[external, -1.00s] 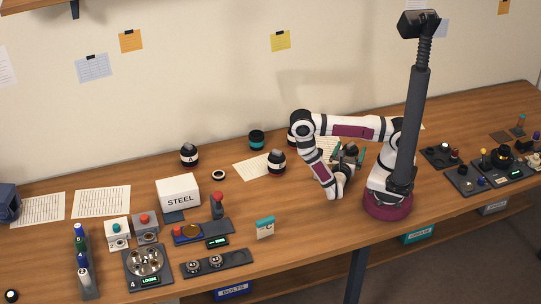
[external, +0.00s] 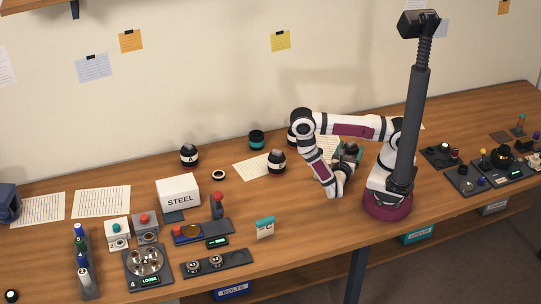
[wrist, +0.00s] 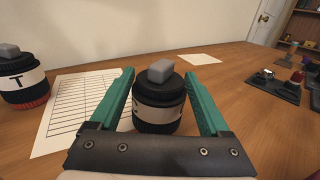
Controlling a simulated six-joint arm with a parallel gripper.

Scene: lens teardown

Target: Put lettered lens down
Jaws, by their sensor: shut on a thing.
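A dark lens (wrist: 158,88) with a white lettered band and a grey block on top sits upright between the teal fingers of my gripper (wrist: 162,98). Its letter is mostly hidden. In the external view my gripper (external: 347,165) is low over the table in front of my base, shut on this lens (external: 350,147). I cannot tell whether the lens touches the table. Another lens marked T (wrist: 20,80) stands to the left in the wrist view. A lens marked A (external: 189,155) and a similar banded lens (external: 276,163) stand further left in the external view.
A printed sheet (wrist: 72,105) lies left of my gripper. A teal-banded cylinder (external: 256,140) and a small ring (external: 218,175) stand at the back. Bare wood lies between my gripper and the card stand (external: 265,227).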

